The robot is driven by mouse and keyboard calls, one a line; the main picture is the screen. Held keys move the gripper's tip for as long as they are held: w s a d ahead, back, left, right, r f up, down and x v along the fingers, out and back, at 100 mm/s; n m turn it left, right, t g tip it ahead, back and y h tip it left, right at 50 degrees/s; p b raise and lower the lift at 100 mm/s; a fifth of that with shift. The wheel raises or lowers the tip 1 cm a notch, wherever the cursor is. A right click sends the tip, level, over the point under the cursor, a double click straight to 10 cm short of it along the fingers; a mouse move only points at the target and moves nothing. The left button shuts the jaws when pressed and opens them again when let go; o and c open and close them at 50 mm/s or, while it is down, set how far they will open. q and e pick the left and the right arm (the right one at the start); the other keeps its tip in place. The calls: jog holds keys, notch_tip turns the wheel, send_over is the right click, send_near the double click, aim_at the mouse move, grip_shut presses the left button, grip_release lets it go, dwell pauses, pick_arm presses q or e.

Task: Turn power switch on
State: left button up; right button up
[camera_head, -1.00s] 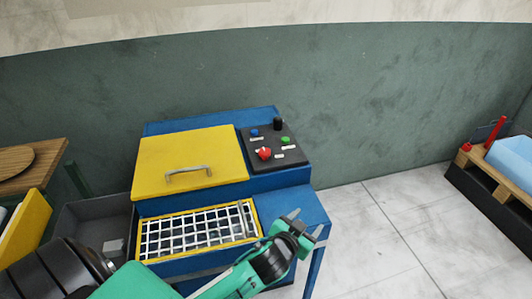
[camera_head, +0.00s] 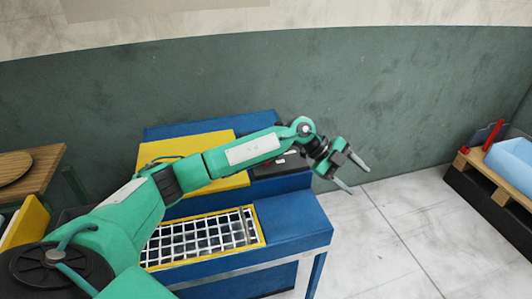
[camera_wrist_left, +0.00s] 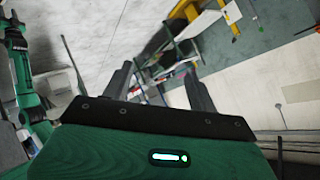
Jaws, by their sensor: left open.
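The blue machine (camera_head: 300,215) stands against the green wall in the head view. Its dark control panel (camera_head: 285,166) is mostly covered by my left arm. The power switch and the knobs on the panel are hidden now. My left gripper (camera_head: 359,179) is open and empty, above the floor to the right of the panel, its fingers pointing right and down. In the left wrist view its two fingers (camera_wrist_left: 159,80) are spread apart with nothing between them. My right gripper is not in view.
A yellow lid (camera_head: 160,150) is partly behind my arm, with a white grid (camera_head: 190,238) in front. A wooden table (camera_head: 35,180) stands at left. Floor between is clear.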

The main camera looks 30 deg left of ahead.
pick_arm(q)
jog(key=w+a+r+n+g+y, duration=0.1)
jog(key=a+r+n+y, duration=0.2)
jog(key=a, duration=0.7)
jog(key=a+r+n+g+y, duration=0.15)
jog(key=a+y, duration=0.25)
jog(key=a, duration=0.6)
jog(key=w+a+r+n+y, duration=0.1)
jog(key=a+r+n+y, duration=0.2)
jog(key=a, duration=0.6)
jog(key=shift+m+y, duration=0.45)
jog(key=shift+y, duration=0.05)
notch_tip(320, 180, down, 12)
jog(key=p, duration=0.3)
jog(key=shift+s+a+r+p, duration=0.1)
jog(key=shift+a+r+p, duration=0.05)
jog(key=shift+p, duration=0.15)
jog(key=shift+f, duration=0.85)
jog(key=shift+c, duration=0.2)
jog(key=c, duration=0.9)
